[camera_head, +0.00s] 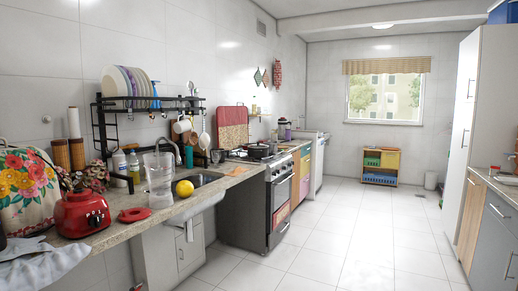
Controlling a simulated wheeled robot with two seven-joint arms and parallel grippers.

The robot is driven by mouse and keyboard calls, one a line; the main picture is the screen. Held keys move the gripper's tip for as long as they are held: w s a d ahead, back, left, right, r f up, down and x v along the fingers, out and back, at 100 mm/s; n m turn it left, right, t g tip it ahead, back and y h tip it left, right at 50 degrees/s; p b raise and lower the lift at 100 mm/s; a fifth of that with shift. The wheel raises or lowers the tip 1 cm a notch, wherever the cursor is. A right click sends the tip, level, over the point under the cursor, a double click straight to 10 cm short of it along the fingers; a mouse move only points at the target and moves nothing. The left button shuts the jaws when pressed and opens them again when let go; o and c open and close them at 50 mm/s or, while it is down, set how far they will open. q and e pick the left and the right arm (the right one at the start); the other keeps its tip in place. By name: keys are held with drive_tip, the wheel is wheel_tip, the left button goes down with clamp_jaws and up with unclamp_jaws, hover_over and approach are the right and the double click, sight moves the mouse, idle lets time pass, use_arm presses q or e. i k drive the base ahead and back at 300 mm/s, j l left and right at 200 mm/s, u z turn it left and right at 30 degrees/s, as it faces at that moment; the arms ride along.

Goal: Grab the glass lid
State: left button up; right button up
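A clear glass jar (158,180) stands upright on the stone counter (215,191), left of the sink. A flat red lid-like piece (134,214) lies on the counter by the front edge, just left of the jar's base and apart from it. I cannot make out a separate lid made of glass. A red blender base (81,213) stands further left, near the counter's front edge. Neither of my grippers can be made out in the head view.
A yellow round fruit (184,188) sits right of the jar. Behind it a black rack (150,108) holds plates and hanging utensils. A flowered item (30,190) and a grey cloth (38,262) crowd the left end. The tiled floor (365,230) is clear.

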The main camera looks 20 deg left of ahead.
sight(254, 147)
drive_tip(key=i+j+u, duration=0.2)
drive_tip(key=i, duration=0.15)
drive_tip(key=i+u, duration=0.15)
drive_tip(key=i, duration=0.15)
drive_tip(key=i+u, duration=0.3)
drive_tip(key=i, duration=2.05)
